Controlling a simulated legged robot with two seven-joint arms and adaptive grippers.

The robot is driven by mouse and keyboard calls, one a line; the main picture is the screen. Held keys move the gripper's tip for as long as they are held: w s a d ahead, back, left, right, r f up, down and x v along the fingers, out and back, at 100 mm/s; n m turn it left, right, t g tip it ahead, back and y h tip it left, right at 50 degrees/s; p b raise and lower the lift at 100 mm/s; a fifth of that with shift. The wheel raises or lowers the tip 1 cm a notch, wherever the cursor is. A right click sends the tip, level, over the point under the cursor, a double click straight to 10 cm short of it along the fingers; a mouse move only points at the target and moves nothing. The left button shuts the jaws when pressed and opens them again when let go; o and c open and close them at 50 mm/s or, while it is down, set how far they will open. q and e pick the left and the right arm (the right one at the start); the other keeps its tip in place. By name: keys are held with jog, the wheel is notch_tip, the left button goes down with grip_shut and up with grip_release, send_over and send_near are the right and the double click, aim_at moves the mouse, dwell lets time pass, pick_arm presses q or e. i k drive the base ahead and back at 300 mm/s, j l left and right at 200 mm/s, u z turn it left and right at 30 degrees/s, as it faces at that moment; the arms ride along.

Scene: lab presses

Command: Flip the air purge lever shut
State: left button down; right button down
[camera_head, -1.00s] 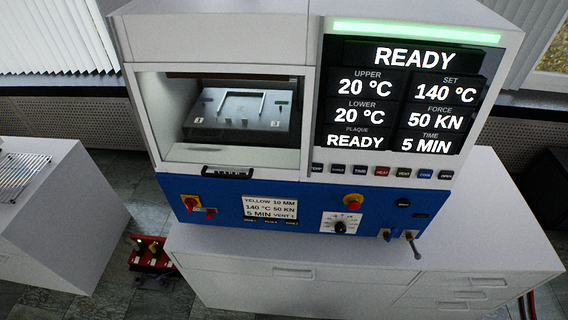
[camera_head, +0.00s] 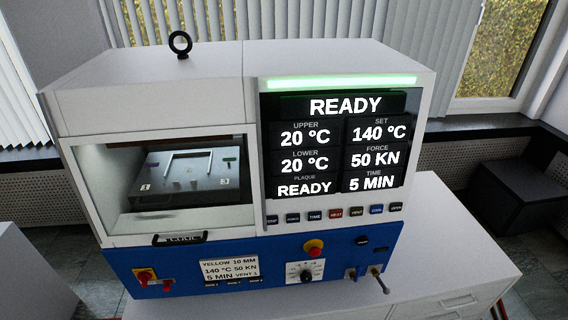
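The press has a blue lower panel (camera_head: 230,255) below its screen. At the panel's lower right, a metal lever (camera_head: 380,281) with a dark knob sticks out, slanting down to the right. No readable label shows which one is the air purge lever, and I cannot tell whether any is open or shut. Neither of my grippers is in view.
The press stands on a white cabinet (camera_head: 445,285). The screen (camera_head: 330,155) reads READY. A red stop button (camera_head: 314,247) and a dial (camera_head: 306,272) sit left of the valve. The chamber (camera_head: 165,185) is at the left. The space before the right panel looks clear.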

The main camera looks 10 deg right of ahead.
aim_at(386, 290)
jog(key=k+j+z, duration=0.1)
jog(key=z, duration=0.6)
